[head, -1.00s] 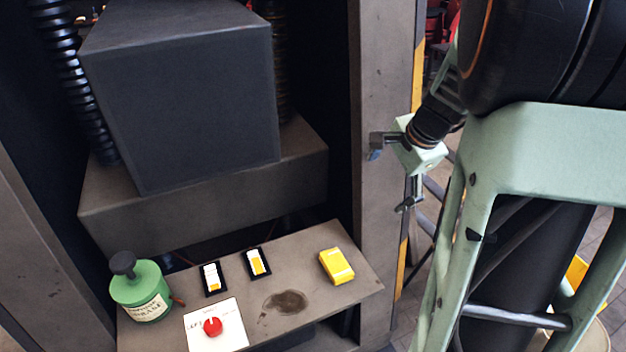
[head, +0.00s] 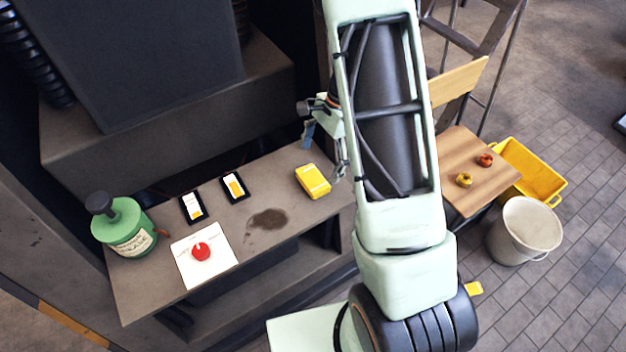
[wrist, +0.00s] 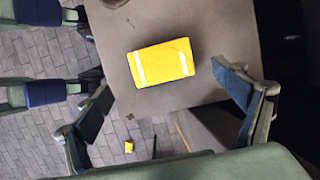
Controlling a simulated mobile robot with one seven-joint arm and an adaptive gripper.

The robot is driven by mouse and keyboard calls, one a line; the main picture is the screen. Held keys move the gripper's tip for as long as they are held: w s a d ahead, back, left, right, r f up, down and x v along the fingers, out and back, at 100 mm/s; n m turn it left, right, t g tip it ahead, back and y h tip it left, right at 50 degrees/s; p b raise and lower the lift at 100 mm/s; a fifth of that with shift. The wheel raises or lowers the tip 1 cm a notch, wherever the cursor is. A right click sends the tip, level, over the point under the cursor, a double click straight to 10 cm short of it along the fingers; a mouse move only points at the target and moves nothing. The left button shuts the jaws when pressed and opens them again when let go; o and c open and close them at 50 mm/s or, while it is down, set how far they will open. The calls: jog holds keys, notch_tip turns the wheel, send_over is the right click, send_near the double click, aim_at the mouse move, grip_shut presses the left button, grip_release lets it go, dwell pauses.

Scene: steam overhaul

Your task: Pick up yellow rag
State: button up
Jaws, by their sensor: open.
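The yellow rag (head: 313,180) is a folded yellow block with pale stripes. It lies on the right end of the grey-brown shelf (head: 222,262). In the wrist view the rag (wrist: 161,63) lies flat, fully visible, with its two white bands showing. My gripper (head: 324,153) is above and just behind the rag in the head view, partly hidden by my arm. In the wrist view my gripper (wrist: 164,84) has its fingers spread wide, one at either side of the rag. They appear apart from it, and nothing is between them.
A wooden seat (head: 468,172), grey bucket (head: 525,231) and yellow crate (head: 531,172) stand right.

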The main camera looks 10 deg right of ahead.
aim_at(313, 178)
jog(key=shift+p+x, duration=0.35)
jog(key=shift+x, duration=2.6)
jog(key=shift+w, duration=0.1)
jog(key=c, duration=1.2)
jog(key=shift+c, duration=0.2)
jog(key=shift+r, duration=0.15)
jog(key=shift+w+r, duration=0.1)
jog(key=shift+r, duration=0.5)
jog(key=s+r, duration=0.1)
jog(key=r, duration=0.1)
jog(key=s+r, duration=0.2)
jog(key=s+a+r, duration=0.1)
jog(key=r, duration=0.2)
jog(key=shift+s, duration=0.2)
jog(key=s+a+r, duration=0.1)
jog(key=s+r, duration=0.3)
jog(key=s, duration=0.5)
jog(key=shift+s+a+r+b, duration=0.2)
jog(key=shift+s+r+b, duration=0.1)
jog(key=shift+b, duration=0.05)
